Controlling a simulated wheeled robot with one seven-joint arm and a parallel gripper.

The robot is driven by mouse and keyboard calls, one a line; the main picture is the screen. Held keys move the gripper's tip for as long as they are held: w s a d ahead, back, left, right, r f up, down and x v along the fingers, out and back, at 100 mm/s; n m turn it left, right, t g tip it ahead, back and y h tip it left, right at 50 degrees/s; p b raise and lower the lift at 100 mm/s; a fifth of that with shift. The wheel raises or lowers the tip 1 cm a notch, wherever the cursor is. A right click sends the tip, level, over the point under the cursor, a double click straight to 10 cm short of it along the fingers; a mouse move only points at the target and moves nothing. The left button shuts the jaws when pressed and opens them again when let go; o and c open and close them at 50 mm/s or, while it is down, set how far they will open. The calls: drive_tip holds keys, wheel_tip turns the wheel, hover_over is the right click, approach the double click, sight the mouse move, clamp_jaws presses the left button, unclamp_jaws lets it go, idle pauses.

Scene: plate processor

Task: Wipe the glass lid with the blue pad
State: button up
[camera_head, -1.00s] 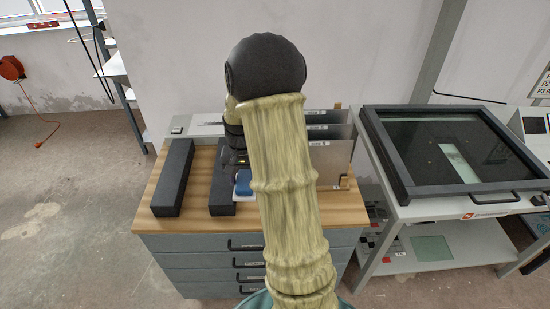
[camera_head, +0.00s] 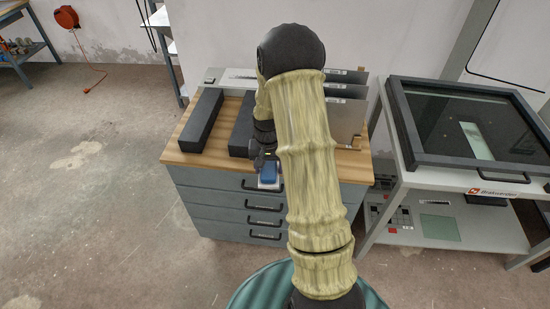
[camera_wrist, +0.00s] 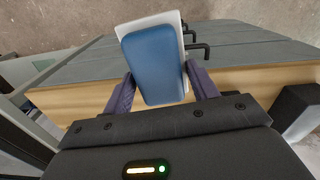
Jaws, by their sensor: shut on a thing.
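The blue pad (camera_wrist: 156,64) has a white layer under it and sits between the two fingers of my gripper (camera_wrist: 160,88) in the wrist view. My gripper is shut on it. In the head view the blue pad (camera_head: 268,173) shows at the front edge of the wooden-topped cabinet, partly hidden by my arm. The glass lid (camera_head: 470,125) is a dark pane in a black frame, lying closed on the machine at the right. My gripper is well to the left of the lid and apart from it.
The wooden-topped cabinet (camera_head: 190,159) carries two long black blocks (camera_head: 204,120) and several upright grey plates (camera_head: 346,116). A gap separates the cabinet from the machine. The machine has a front handle (camera_head: 487,199) and a lower shelf. Open floor (camera_head: 110,210) lies at the left.

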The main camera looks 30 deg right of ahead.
drive_tip(key=s+a+f+n, duration=0.2)
drive_tip(key=a+f, duration=0.1)
drive_tip(key=f, duration=0.5)
drive_tip(key=s+a+f+n, duration=0.1)
drive_tip(key=a+f, duration=0.3)
drive_tip(key=f, duration=0.5)
drive_tip(key=s+a+f+n, duration=0.2)
drive_tip(key=s+a+f, duration=0.1)
drive_tip(key=f, duration=0.5)
drive_tip(key=shift+a+f+n+p, duration=0.3)
drive_tip(key=shift+a+f+p, duration=0.05)
drive_tip(key=shift+a, duration=0.2)
drive_tip(key=shift+a, duration=0.1)
